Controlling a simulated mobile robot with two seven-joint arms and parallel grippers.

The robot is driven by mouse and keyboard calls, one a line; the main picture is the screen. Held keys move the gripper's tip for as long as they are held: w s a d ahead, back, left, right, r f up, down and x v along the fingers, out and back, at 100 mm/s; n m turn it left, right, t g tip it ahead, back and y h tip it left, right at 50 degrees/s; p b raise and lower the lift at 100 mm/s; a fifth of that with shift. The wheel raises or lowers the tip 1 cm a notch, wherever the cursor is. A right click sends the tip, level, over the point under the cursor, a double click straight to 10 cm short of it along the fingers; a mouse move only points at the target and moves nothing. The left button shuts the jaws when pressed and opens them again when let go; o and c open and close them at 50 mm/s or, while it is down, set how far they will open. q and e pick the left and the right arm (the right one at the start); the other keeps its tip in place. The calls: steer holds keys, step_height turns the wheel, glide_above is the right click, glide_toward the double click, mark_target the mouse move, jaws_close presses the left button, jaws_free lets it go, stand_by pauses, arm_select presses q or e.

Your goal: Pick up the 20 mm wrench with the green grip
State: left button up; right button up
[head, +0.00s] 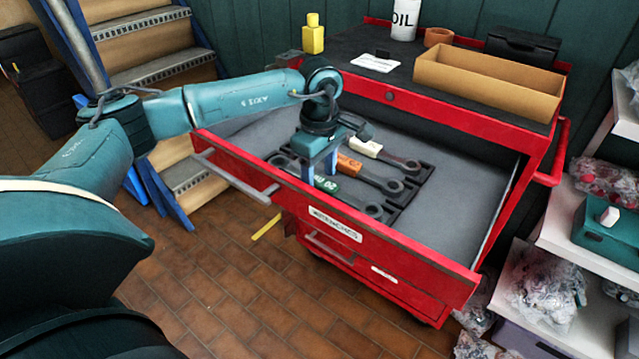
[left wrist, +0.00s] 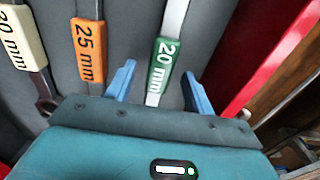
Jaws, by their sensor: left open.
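The 20 mm wrench with the green grip (head: 325,184) lies in the open red drawer, the nearest of three wrenches to the drawer front. In the left wrist view, the blue fingers of my left gripper (left wrist: 159,72) are apart, one on each side of the green grip. Nothing is clamped; the exact height gap cannot be told. My right gripper is not seen.
The 25 mm wrench with an orange grip (head: 348,165) and the 30 mm wrench with a white grip (head: 366,148) lie alongside. The drawer's front wall (head: 400,252) rises close by. The cart top holds an orange-brown tray (head: 485,88) and an oil can (head: 404,20).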

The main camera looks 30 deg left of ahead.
arm_select(q)
steer(key=shift+f, duration=0.4)
steer(key=shift+c, duration=0.2)
jaws_close()
steer(key=shift+r, duration=0.1)
